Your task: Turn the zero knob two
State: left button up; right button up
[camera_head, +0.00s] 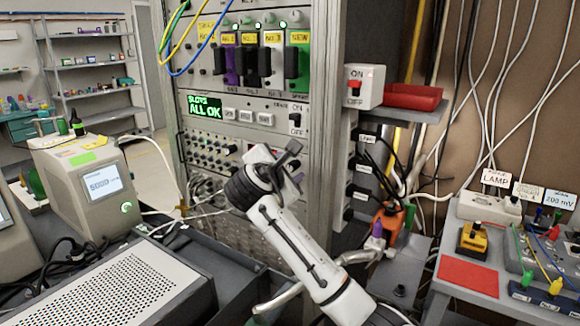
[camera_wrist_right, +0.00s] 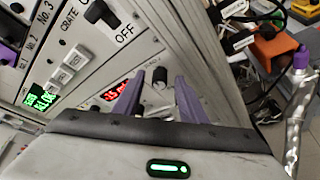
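I cannot tell how deep the fingers reach. In the head view, my right gripper (camera_head: 291,156) is at the rack front, and its wrist hides the panel behind it. My left gripper is not in view.
A red tray (camera_head: 411,96) and an ON/OFF box (camera_head: 362,86) stand on a shelf at right. Cables hang left of the gripper. A perforated-top box (camera_head: 125,285) stands in front.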

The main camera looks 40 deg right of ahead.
jog(key=shift+w+d, duration=0.15)
jog(key=shift+d, duration=0.05)
jog(key=shift+f, duration=0.1)
grip_shut()
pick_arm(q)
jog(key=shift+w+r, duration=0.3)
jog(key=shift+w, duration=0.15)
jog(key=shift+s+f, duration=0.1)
